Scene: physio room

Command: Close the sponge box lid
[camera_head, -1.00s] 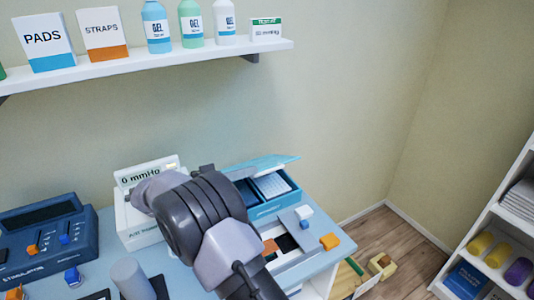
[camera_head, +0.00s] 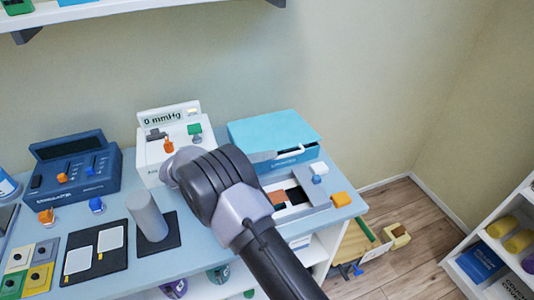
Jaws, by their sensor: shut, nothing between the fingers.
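The sponge box (camera_head: 306,160) is a blue box at the back right of the blue-grey counter. Its light blue lid (camera_head: 272,130) lies down over the top and hides the inside. I cannot tell whether a thin gap is left under its front edge. A white handle-like bar (camera_head: 290,152) shows at the lid's front edge. My gripper (camera_head: 264,156) is mostly hidden behind my arm; a grey tip shows at the box's front left, close to the lid edge and the white bar. It is shut and holds nothing; contact with the lid is unclear.
A white 0 mmHg device (camera_head: 150,150) stands left of the box, and a dark blue stimulator (camera_head: 75,172) farther left. A grey tray (camera_head: 316,195) with small blocks lies in front of the box. A grey cylinder (camera_head: 146,215) stands front left. A wall shelf (camera_head: 130,14) hangs above.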

